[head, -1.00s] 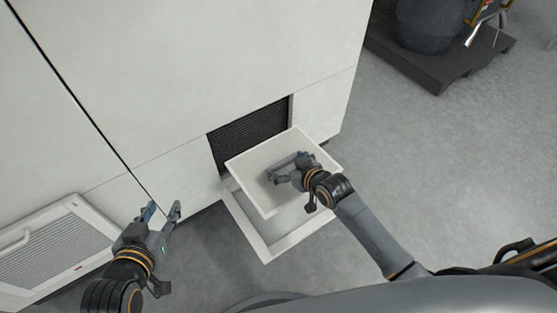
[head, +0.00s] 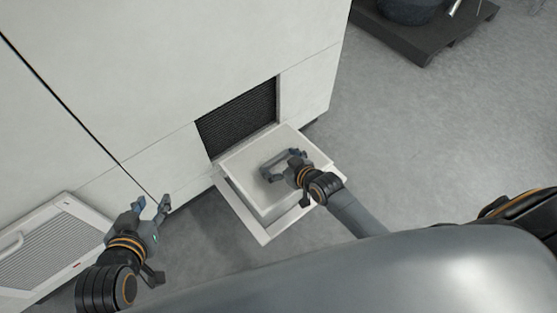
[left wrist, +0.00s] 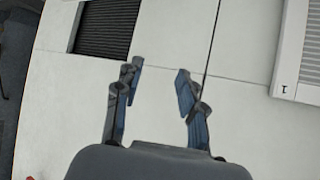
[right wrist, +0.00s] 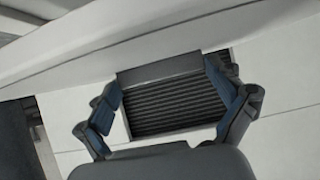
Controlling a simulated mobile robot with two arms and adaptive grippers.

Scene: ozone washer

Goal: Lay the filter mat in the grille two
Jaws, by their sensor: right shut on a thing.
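The filter mat (head: 250,155) is a pale square slab. It lies level over the white open frame of the grille (head: 262,237), which is folded down below a dark louvred opening. A narrow dark gap shows between mat and frame at the left; I cannot tell if the mat touches the frame's bottom. My right gripper (head: 283,162) is above the mat's middle, shut on a grey bar on it. The right wrist view shows this bar between the fingers (right wrist: 160,72). My left gripper (head: 151,205) is open and empty, facing the white wall, also in the left wrist view (left wrist: 158,72).
The louvred opening (head: 238,115) is in the white cabinet wall (head: 190,60) behind the frame. Another white louvred grille with a handle (head: 50,250) is at the left. A dark pallet (head: 425,35) stands at the back right. The grey floor at right is free.

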